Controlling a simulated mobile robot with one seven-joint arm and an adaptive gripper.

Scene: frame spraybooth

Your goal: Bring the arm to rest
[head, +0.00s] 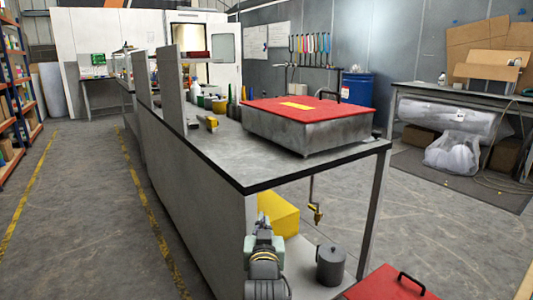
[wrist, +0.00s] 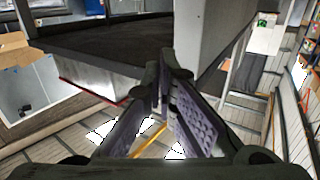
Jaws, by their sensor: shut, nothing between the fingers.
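My gripper (wrist: 163,82) shows in the wrist view, its two dark fingers with purple-grey ridged pads coming together at the tips. It is shut with nothing between the fingers. The wrist view is tilted, with a dark flat surface and a pale upright panel (wrist: 202,35) beyond the fingertips. I cannot tell the gap between the fingers and these surfaces.
A long grey bench (head: 220,158) bears a red-lidded metal box (head: 310,122) and several pots. Below are a yellow box (head: 278,213), a lidded grey pot (head: 330,266) and a red lid (head: 390,285). A blue drum (head: 357,88) stands behind. The left aisle floor (head: 90,210) is clear.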

